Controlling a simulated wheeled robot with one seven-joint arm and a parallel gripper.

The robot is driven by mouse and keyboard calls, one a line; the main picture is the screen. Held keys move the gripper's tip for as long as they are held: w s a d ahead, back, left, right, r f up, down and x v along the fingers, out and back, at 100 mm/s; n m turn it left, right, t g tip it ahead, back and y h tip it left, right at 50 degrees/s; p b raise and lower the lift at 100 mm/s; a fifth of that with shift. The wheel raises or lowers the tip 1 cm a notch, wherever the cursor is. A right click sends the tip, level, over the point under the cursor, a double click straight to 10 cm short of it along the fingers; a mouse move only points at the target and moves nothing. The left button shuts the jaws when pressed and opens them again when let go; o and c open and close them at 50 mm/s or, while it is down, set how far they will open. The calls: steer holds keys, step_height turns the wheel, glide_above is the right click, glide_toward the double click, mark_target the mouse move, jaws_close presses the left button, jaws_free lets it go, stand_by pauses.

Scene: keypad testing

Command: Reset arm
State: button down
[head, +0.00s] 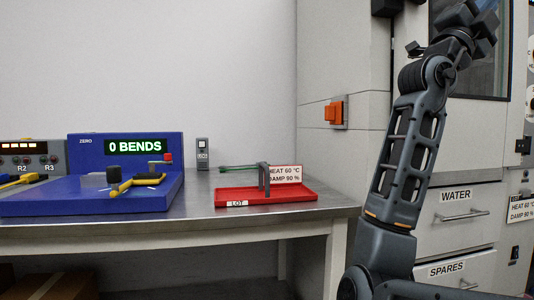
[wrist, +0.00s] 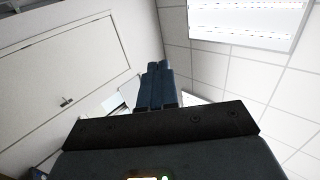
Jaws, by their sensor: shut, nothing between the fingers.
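My arm (head: 405,160) stands raised at the right of the head view, in front of the grey cabinet. Its upper end, near the top edge, is partly cut off, and the fingers cannot be made out clearly there. In the wrist view my gripper (wrist: 158,72) is shut, with its dark fingers together and nothing between them. It points up toward the ceiling and touches nothing.
A metal table (head: 190,222) at the left holds a blue machine reading "0 BENDS" (head: 125,147) and a red tray (head: 228,197). Drawers marked WATER (head: 465,213) and SPARES (head: 455,268) are behind my arm. An orange switch (head: 335,112) is on the grey wall.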

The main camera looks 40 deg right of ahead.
steer(key=w+a+f+n+t, duration=0.4)
steer(key=w+f+n+t, duration=0.5)
steer(key=f+n+t, duration=0.35)
steer(key=w+a+f+n+t, duration=0.3)
steer(key=w+f+n+t, duration=0.7)
steer(key=t, duration=0.4)
steer(key=a+f+n+t+y, duration=0.3)
steer(key=a+f+n+y, duration=0.25)
steer(key=f, duration=0.35)
steer(key=s+a+f+n+t+y, duration=0.1)
steer(key=a+f+n+t+y, duration=0.1)
steer(key=a+f+n+y, duration=0.5)
steer(key=a+f+n+t+y, duration=0.25)
steer(key=a+f, duration=0.25)
steer(key=f, duration=0.7)
steer(key=s+a+f+n+g+y, duration=0.25)
steer(key=s+a+f+y, duration=0.25)
steer(key=s+a+f, duration=0.55)
steer(key=s+a+f+n+g+y, duration=0.15)
steer(key=s+a, duration=0.25)
steer(key=s, duration=0.4)
steer(key=s+a+f+n+g+y, duration=0.15)
steer(key=s+a, duration=0.25)
steer(key=s, duration=0.5)
step_height(320, 180, up, 32)
steer(key=p, duration=3.1)
steer(key=shift+d+m, duration=0.2)
steer(key=shift+m, duration=0.2)
